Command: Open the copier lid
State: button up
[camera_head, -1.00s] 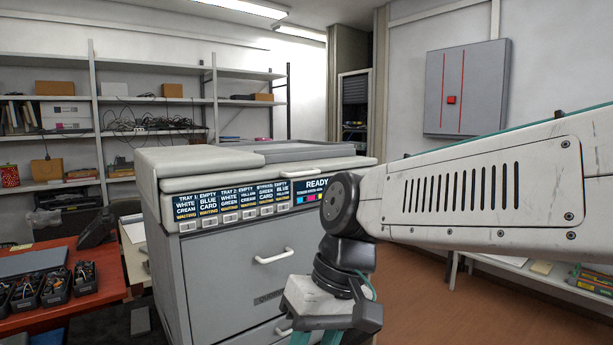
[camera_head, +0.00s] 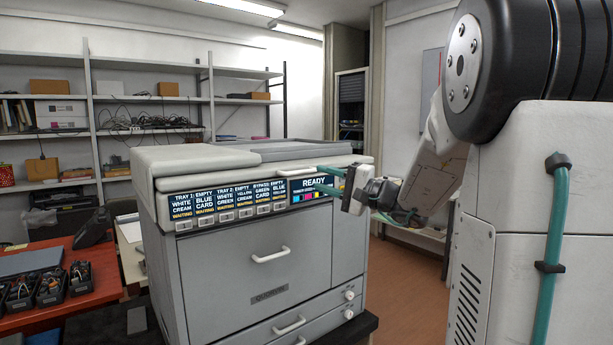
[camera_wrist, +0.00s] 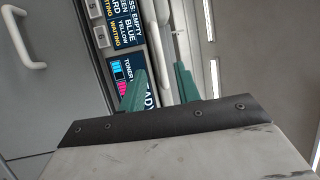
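The grey copier (camera_head: 240,250) stands at the centre of the head view. Its pale lid (camera_head: 205,162) lies flat and closed on top, with a white handle (camera_head: 296,172) at the front edge above the READY display (camera_head: 318,184). My gripper (camera_head: 320,179) is in front of the display's right side, just right of the handle. I cannot tell whether the fingers touch the copier.
A red table (camera_head: 60,255) with black bins (camera_head: 52,288) stands at the left. Metal shelves (camera_head: 150,100) line the back wall. The copier's front has a door with a white handle (camera_head: 270,255) and drawers below. Open floor (camera_head: 410,285) lies to the right.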

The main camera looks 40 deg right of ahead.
aim_at(303, 172)
jog(key=x, duration=0.5)
jog(key=shift+f, duration=0.1)
jog(key=shift+c, duration=0.3)
grip_shut()
